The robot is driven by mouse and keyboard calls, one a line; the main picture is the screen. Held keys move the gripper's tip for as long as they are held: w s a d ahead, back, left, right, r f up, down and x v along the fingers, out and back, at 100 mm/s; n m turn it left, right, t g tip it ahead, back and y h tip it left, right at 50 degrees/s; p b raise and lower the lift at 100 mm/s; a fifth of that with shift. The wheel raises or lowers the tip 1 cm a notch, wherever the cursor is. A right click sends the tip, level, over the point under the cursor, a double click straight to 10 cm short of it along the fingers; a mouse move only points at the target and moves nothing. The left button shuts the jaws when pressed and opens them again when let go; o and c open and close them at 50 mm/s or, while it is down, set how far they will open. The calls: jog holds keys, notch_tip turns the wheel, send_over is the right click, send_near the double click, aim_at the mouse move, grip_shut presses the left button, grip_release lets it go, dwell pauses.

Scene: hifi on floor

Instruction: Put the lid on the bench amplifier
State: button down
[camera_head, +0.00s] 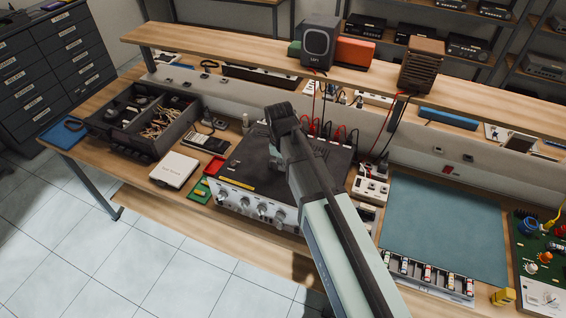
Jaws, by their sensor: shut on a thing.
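The bench amplifier (256,205) stands on the workbench, with a silver front panel and a row of knobs facing me. A dark flat lid (248,160) lies over its top; I cannot tell whether it sits fully down or is slightly raised. My gripper (277,148) is over the lid near its middle, shut on it. My arm hides the fingertips and the right part of the lid and amplifier front.
A dark parts tray (128,143), white box (174,170) and multimeter (204,142) stand left. Red and black cables rise behind the amplifier. A blue-green mat (445,225) lies clear at right. A raised shelf (220,57) holds a speaker (318,44).

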jog(key=c, duration=1.1)
grip_release()
jog(key=shift+c, duration=0.2)
notch_tip(320, 180, up, 12)
jog(key=s, duration=0.1)
jog(key=shift+s+a, duration=0.15)
jog(key=shift+a, duration=0.1)
jog(key=shift+f, duration=0.1)
